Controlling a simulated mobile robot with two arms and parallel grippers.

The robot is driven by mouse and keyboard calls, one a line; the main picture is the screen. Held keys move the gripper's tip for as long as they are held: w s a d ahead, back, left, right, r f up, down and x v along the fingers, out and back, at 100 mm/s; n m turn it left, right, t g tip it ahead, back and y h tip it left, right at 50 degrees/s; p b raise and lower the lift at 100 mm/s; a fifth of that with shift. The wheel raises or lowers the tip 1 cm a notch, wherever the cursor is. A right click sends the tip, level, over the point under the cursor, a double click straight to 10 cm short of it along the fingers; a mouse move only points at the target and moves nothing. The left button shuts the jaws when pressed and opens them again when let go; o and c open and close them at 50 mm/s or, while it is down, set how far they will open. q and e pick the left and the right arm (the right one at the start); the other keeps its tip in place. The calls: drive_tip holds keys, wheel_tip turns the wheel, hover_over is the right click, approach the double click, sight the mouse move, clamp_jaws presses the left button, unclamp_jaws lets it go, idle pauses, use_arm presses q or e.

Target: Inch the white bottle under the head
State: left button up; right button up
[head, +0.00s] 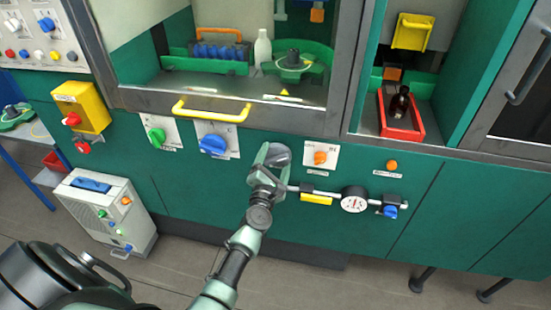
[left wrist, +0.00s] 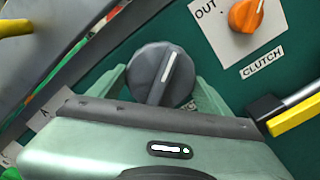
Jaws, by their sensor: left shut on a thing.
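The white bottle (head: 262,48) stands upright behind the window of the machine, left of a green round part with a black hub (head: 293,60). My left gripper (head: 272,158) is on the green front panel, shut on a grey round knob (head: 280,151). In the left wrist view the knob (left wrist: 150,60) sits between the fingers, its white pointer line tilted up and slightly right. My right gripper is not in view.
An orange clutch knob (head: 320,158) is just right of the grey knob. A gauge (head: 354,199) on a pipe lies lower right. A yellow handle (head: 211,110) crosses the window's lower edge. A blue knob (head: 213,144) and green knob (head: 157,136) are to the left.

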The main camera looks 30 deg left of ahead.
use_arm(q)
drive_tip(key=m+p, duration=0.2)
drive_tip(key=m, duration=0.4)
drive_tip(key=shift+r+m, duration=0.1)
drive_tip(key=shift+m, duration=0.2)
drive_tip(key=m+p, duration=0.1)
drive_tip(key=m, duration=0.4)
drive_tip(key=shift+m+p, duration=0.3)
drive_tip(key=o, duration=1.4)
drive_tip(key=shift+c, duration=0.2)
drive_tip(key=shift+s, duration=0.1)
drive_tip(key=v, duration=0.7)
drive_tip(key=shift+s+b, duration=0.35)
drive_tip(key=shift+b, duration=0.05)
